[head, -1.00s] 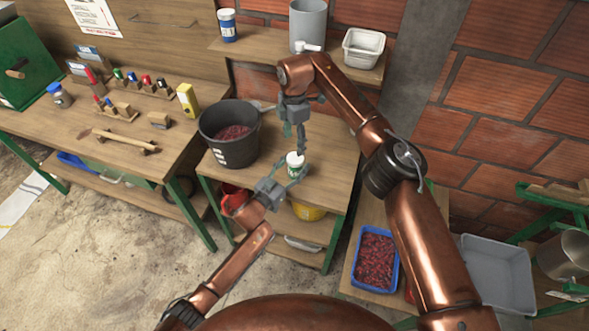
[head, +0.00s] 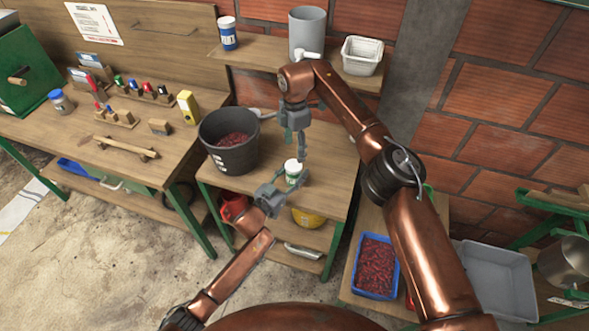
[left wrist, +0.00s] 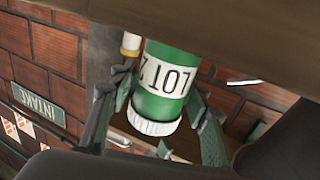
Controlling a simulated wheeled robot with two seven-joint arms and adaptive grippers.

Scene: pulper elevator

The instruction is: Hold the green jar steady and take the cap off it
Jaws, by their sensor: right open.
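The green jar (head: 293,177) has a white cap (head: 291,165) and stands on the middle wooden table. The left wrist view shows it upside down, with a white "LOT 7" label on the green jar (left wrist: 157,103) and the ridged cap (left wrist: 152,121) at its lower end. My left gripper (head: 287,187) has a finger on each side of the jar; the fingers are very close to it, and I cannot tell if both press on it. My right gripper (head: 296,151) is open and empty, pointing down just above the cap.
A dark bucket of red cherries (head: 229,140) stands left of the jar. Behind are a grey container with a spigot (head: 308,33) and a white tub (head: 362,55) on a shelf. A blue crate of cherries (head: 375,268) is at lower right. The table right of the jar is clear.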

